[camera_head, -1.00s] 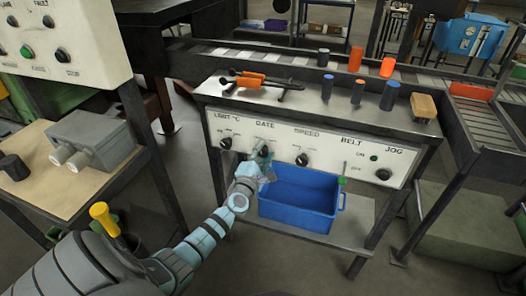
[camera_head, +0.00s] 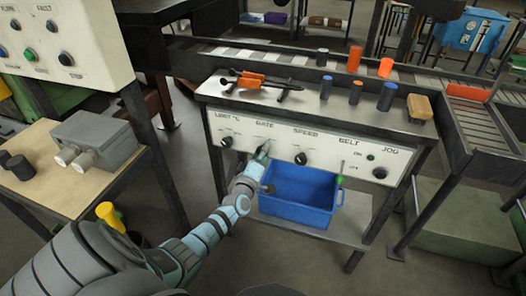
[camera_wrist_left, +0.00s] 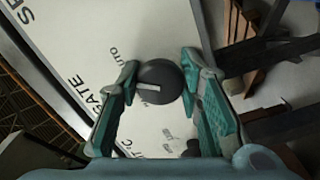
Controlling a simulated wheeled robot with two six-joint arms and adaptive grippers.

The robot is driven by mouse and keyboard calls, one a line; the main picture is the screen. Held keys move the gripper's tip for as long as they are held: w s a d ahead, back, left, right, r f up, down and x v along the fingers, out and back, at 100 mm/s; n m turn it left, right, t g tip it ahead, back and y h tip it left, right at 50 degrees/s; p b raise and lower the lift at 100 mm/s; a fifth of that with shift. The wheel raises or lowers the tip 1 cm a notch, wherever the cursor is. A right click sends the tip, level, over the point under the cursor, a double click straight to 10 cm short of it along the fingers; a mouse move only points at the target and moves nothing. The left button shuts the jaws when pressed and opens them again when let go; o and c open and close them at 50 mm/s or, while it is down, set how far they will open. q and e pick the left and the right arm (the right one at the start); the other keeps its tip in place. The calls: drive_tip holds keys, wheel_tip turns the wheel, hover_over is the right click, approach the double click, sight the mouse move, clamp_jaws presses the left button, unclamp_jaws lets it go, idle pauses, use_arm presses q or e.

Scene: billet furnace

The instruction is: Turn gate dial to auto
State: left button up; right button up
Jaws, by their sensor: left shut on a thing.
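The gate dial (camera_wrist_left: 158,82) is a dark round knob with a white pointer line, under the GATE label on the white control panel (camera_head: 325,148). My left gripper (camera_wrist_left: 159,72) has its fingers on either side of the dial and is shut on it. In the wrist view the pointer line lies nearly level in the picture, and the AUTO label is up and left of the knob. In the head view my left gripper (camera_head: 262,154) hides the dial. My right gripper is not in view.
The speed dial (camera_head: 301,158) is just right of my left gripper, and the limit dial (camera_head: 226,142) is to its left. A blue bin (camera_head: 298,208) stands on the shelf below.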

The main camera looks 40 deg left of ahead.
use_arm(q)
drive_tip(key=shift+m, duration=0.4)
drive_tip(key=o, duration=1.2)
drive_tip(key=v, duration=1.2)
